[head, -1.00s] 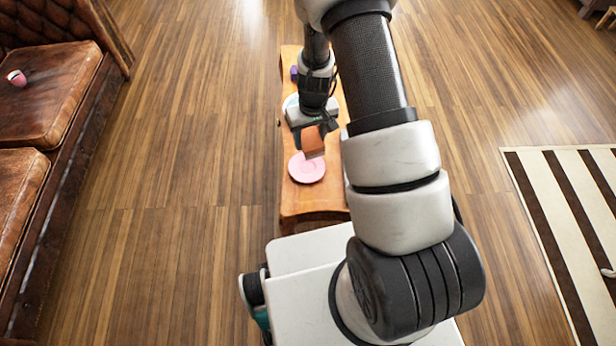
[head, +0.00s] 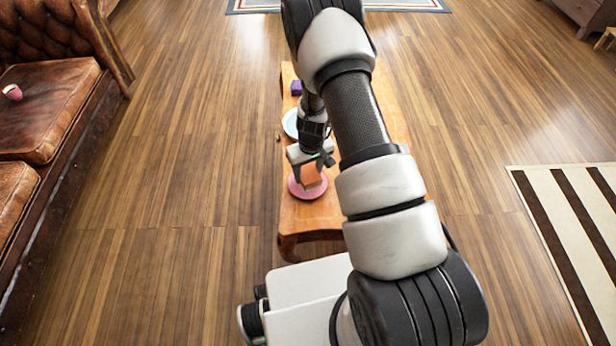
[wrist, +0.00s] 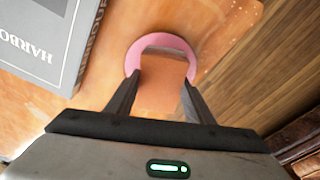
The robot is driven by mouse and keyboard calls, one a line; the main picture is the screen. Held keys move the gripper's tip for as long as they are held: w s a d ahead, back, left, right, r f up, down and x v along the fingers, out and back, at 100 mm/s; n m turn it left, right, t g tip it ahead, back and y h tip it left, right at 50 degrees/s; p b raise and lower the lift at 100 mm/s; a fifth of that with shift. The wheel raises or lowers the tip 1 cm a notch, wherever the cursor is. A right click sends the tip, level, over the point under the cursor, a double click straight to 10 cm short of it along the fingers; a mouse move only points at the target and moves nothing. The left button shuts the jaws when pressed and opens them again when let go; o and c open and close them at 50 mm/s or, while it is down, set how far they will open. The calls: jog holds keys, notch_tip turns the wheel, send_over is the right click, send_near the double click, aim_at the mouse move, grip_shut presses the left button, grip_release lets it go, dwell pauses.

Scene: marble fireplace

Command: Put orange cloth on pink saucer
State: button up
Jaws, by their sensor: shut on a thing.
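My gripper (head: 313,164) is shut on the orange cloth (head: 312,178), which hangs down below the fingers over the pink saucer (head: 296,190). The saucer lies on the wooden table, its near and left rim showing in the head view. In the wrist view, the cloth (wrist: 163,90) is between the two fingers of my gripper (wrist: 161,88) and covers most of the saucer (wrist: 133,62), leaving a pink rim around it. I cannot tell whether the cloth's lower edge touches the saucer.
The narrow wooden table (head: 300,225) also carries a pale plate (head: 290,122) and a small purple object (head: 296,88) farther back. A grey book (wrist: 45,35) lies close to the saucer in the wrist view. A brown leather sofa (head: 50,100) stands at the left.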

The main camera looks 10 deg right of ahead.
jog(key=shift+f, duration=0.9)
jog(key=shift+f, duration=0.15)
jog(key=o, duration=1)
